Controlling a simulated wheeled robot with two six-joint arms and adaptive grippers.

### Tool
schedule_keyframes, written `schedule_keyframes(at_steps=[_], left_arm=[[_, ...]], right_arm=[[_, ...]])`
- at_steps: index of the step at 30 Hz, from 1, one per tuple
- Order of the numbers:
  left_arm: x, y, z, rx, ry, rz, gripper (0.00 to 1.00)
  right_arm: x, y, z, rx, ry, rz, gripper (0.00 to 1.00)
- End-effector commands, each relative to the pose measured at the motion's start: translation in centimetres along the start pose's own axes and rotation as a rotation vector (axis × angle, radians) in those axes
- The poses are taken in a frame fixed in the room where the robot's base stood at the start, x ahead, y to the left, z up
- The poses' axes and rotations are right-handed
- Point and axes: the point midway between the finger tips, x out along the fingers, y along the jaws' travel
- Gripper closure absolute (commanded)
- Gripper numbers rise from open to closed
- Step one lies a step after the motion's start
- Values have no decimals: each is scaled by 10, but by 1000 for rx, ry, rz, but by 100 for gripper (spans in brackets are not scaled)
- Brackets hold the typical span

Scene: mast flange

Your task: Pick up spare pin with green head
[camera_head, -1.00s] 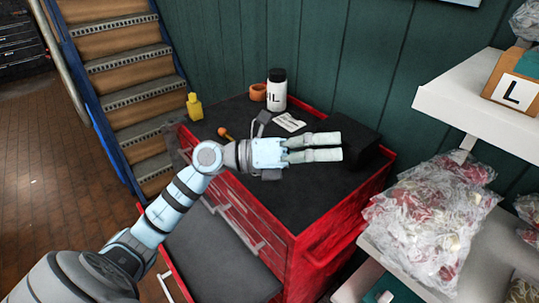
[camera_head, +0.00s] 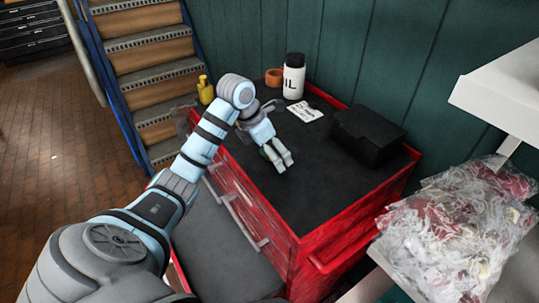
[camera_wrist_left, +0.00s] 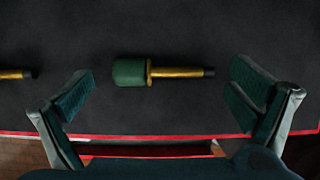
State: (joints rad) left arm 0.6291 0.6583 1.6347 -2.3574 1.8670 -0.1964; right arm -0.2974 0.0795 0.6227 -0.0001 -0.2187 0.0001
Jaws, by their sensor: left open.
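The spare pin with a green head (camera_wrist_left: 130,72) lies flat on the dark mat in the left wrist view. Its brass shaft (camera_wrist_left: 178,72) points right and ends in a dark tip. My left gripper (camera_wrist_left: 163,80) is open, with one finger to the left of the pin and one to the right, neither touching it. In the head view the left gripper (camera_head: 278,161) points down over the cabinet top near its front left edge. The pin is mostly hidden there by my gripper.
Another brass pin (camera_wrist_left: 14,74) is cut off at the wrist view's left edge. On the red cabinet (camera_head: 325,250) stand a white bottle (camera_head: 293,80), an orange ring (camera_head: 274,77), a yellow bottle (camera_head: 205,90), a paper label (camera_head: 303,111) and a black box (camera_head: 368,135). A shelf holds bagged parts (camera_head: 450,235).

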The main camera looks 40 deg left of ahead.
Motion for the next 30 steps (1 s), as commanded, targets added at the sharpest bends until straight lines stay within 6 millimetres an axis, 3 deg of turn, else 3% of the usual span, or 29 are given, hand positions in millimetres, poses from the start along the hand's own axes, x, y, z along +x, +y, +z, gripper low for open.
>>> schedule_keyframes(at_steps=[3,9,26,30], left_arm=[[13,0,-1,0,2,0,0],[14,0,-1,1,1,1,2],[14,0,-1,1,2,-1,91],[15,-1,-2,1,3,-2,98]], right_arm=[[0,0,0,0,1,0,60],[0,0,3,0,-5,0,60],[0,0,4,0,-8,0,60],[0,0,4,0,-7,0,60]])
